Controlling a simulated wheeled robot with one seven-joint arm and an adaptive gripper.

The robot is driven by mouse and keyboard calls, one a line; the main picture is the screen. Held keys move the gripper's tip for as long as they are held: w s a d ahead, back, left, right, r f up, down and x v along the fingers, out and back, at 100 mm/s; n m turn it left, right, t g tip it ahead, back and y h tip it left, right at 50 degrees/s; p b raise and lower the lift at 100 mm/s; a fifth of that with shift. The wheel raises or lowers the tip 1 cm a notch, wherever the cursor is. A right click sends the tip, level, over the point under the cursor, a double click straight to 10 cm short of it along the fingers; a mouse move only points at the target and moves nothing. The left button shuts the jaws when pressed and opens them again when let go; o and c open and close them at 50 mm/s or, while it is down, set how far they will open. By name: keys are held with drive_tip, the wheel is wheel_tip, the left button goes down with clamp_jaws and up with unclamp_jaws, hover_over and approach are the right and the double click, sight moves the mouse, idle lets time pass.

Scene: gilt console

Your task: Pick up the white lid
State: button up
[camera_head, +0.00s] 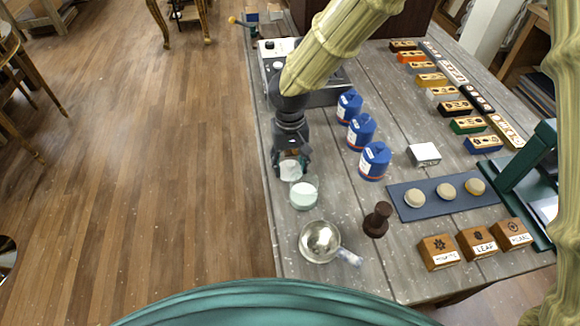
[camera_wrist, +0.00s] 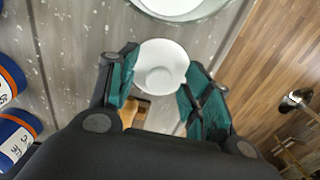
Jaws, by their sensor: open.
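The white lid (camera_wrist: 162,66) is round with a raised centre and lies between the two fingers of my gripper (camera_wrist: 160,88) in the wrist view. The fingers have teal pads and are open, one on each side of the lid. The left finger is very near its rim; I cannot tell whether it touches. In the head view, my gripper (camera_head: 291,160) points down near the table's left edge, with the white lid (camera_head: 290,171) partly hidden under it. A glass jar with pale contents (camera_head: 304,193) stands just in front of the lid; its rim also shows in the wrist view (camera_wrist: 180,12).
Several blue tins (camera_head: 361,131) stand to the right of my arm. A metal pan (camera_head: 320,241) and a dark tamper (camera_head: 377,219) are nearer the front. A blue tray (camera_head: 417,208) with round pieces lies further right. A grey machine (camera_head: 318,94) stands behind my gripper.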

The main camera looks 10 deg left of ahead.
drive_tip(key=shift+f, duration=0.2)
drive_tip(key=c, duration=0.9)
drive_tip(key=shift+r, duration=0.1)
drive_tip(key=shift+c, duration=0.2)
